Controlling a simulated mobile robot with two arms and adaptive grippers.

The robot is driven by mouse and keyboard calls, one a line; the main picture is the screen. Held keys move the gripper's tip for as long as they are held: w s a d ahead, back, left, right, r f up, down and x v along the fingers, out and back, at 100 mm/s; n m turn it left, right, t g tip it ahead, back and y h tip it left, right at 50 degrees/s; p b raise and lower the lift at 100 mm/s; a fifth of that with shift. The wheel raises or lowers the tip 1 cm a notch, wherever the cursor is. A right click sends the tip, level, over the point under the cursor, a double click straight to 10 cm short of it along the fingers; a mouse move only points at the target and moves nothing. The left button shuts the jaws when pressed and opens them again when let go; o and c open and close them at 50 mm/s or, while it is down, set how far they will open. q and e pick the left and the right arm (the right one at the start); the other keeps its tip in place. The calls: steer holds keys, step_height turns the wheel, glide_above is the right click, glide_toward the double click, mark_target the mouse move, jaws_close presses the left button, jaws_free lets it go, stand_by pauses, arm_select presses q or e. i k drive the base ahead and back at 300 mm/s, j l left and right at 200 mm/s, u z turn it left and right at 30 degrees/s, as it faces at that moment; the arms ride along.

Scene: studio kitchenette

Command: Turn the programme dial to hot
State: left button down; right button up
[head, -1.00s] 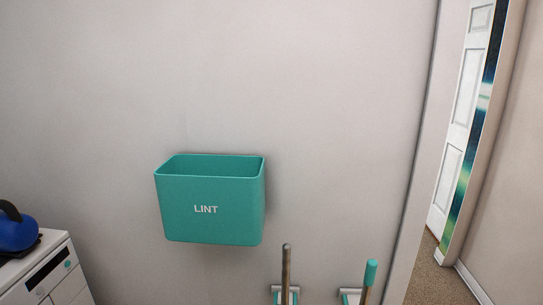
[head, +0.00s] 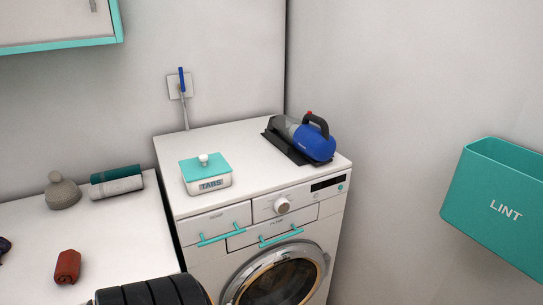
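The programme dial (head: 282,205) is a pale round knob on the front panel of the white washing machine (head: 240,150), left of a dark display (head: 327,183). Its markings are too small to read, so I cannot tell which setting it points to. Neither of my grippers shows in the head view. A black ribbed part at the bottom left edge looks like my own arm, and nothing touches the dial.
Teal handles (head: 222,236) stick out below the panel. A teal LINT bin (head: 497,208) hangs on the right wall. A white counter (head: 110,235) with small items lies left.

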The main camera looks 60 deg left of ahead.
mark_target(281, 206)
steer(key=u, duration=2.05)
